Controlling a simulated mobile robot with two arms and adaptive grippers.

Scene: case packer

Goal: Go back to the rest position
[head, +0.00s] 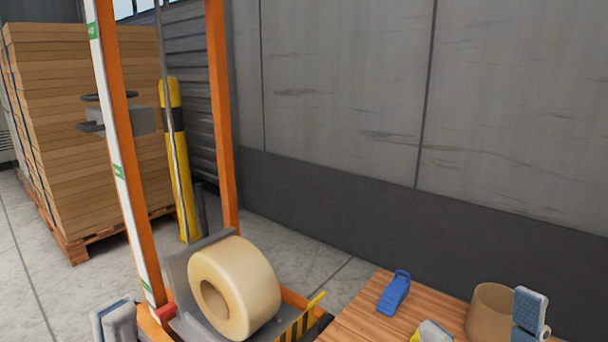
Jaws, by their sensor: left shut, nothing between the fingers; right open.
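My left gripper (118,320) shows at the bottom edge, left of the large tape roll, with its grey fingers together and nothing between them. My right gripper (528,312) is at the bottom right, over the wooden table top. A blue and grey finger pad of it shows beside the brown roll. Its jaws are open. Most of it is cut off by the frame, and I cannot tell whether it touches the roll.
A large tan tape roll (245,285) sits on an orange-framed stand (222,130). The wooden table (355,322) holds a blue tool (395,292), a brown roll (488,308) and a grey-yellow item (432,331). Stacked cardboard (85,130) and a yellow post (180,185) stand behind.

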